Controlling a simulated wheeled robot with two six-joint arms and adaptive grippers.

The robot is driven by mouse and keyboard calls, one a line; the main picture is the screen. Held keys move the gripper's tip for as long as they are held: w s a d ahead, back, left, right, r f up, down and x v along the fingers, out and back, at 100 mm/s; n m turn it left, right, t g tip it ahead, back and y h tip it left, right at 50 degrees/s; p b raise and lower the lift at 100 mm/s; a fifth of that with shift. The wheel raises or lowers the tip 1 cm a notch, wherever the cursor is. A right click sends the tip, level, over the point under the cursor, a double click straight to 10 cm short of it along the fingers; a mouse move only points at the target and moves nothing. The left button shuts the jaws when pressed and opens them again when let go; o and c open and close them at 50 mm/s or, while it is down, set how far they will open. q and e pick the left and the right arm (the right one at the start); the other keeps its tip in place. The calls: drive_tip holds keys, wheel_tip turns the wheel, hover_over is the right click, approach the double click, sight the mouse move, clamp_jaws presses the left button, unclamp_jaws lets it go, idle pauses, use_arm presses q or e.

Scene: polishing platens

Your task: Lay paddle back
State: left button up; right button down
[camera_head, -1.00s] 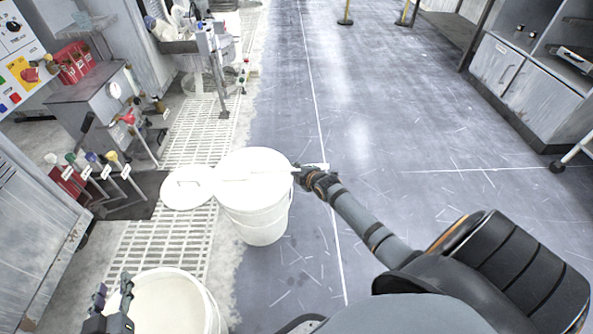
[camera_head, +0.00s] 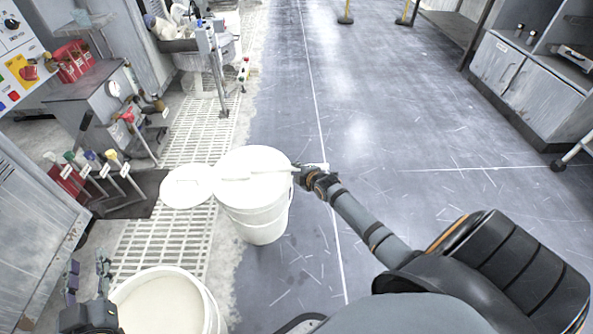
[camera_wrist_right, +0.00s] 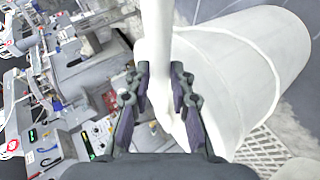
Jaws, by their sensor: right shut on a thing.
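The white paddle (camera_head: 268,172) lies level across the mouth of a white bucket (camera_head: 258,218) in the head view. I cannot tell whether it touches the rim. My right gripper (camera_head: 299,173) is at the bucket's right rim, shut on the paddle's shaft. In the right wrist view, the shaft (camera_wrist_right: 188,42) passes between the fingers (camera_wrist_right: 160,90), with the bucket (camera_wrist_right: 240,75) beside it. My left gripper (camera_head: 88,272) is empty at the lower left, its fingers apart, beside a second bucket (camera_head: 209,304) holding pale liquid.
Grey cabinets (camera_head: 520,85) stand at the right. The floor (camera_head: 420,150) between is clear.

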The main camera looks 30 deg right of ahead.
drive_tip(key=c, duration=1.1)
unclamp_jaws()
drive_tip(key=shift+s, duration=0.1)
drive_tip(key=v, duration=1.1)
drive_tip(key=shift+s+r, duration=0.3)
drive_tip(key=shift+s, duration=0.1)
